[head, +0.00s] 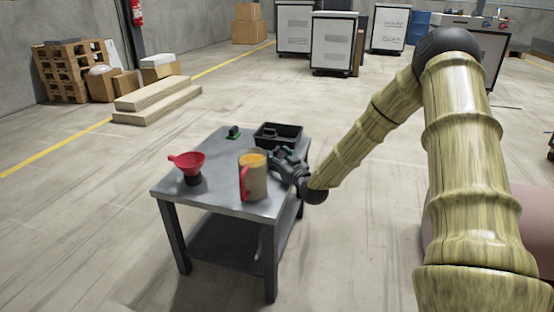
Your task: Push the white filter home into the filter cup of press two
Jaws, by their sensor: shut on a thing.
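No white filter can be made out in the head view. A red funnel-shaped cup with a side handle (190,161) sits on a dark base at the left of the small grey table (222,197). I cannot tell whether it is the filter cup of press two. A beige cylinder with a red handle and orange top (256,184) stands upright near the front edge. My gripper (278,159) is low over the table's right side, just behind and right of the cylinder. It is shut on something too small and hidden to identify.
A black open bin (277,134) stands at the table's back right, close behind my gripper. A small green and black object (233,131) is at the back edge. The table's left front is clear. Pallets and boxes are far off.

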